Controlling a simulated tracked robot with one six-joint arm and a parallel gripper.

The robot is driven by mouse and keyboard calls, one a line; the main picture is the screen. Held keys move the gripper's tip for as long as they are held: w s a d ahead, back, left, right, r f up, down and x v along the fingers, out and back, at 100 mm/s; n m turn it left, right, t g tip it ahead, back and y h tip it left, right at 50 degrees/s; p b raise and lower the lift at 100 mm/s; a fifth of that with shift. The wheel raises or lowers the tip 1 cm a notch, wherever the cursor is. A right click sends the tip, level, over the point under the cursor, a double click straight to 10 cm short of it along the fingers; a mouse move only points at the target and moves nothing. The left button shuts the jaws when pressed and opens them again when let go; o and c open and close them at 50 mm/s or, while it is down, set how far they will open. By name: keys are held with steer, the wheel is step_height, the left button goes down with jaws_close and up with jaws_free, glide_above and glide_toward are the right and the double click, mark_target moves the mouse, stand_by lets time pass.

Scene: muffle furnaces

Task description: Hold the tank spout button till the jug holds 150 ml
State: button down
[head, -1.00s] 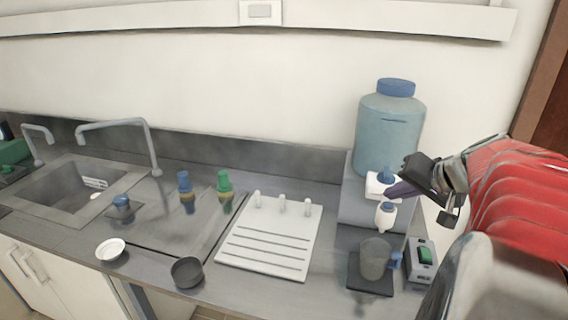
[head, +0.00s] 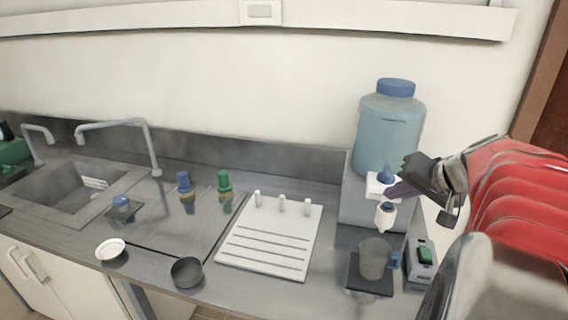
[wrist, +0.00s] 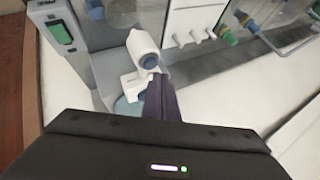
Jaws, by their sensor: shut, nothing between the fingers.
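The tank (head: 388,135) is a pale blue, translucent container with a blue cap, on a grey stand at the right. Its white spout (head: 385,216) has a blue button (head: 387,175) above it. The spout also shows in the wrist view (wrist: 142,48). The jug (head: 374,260), clear and greyish with a blue handle, stands upright below the spout. Its water level cannot be read.
The jug stands on a dark plate (head: 369,285), with a green-switched box (head: 421,262) to its right. A white rack board (head: 268,262) lies to the left. Two small bowls (head: 187,272) (head: 111,252), bottles and a sink (head: 70,190) are further left.

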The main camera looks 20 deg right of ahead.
steer(key=shift+f, duration=0.85)
stand_by(7.2)
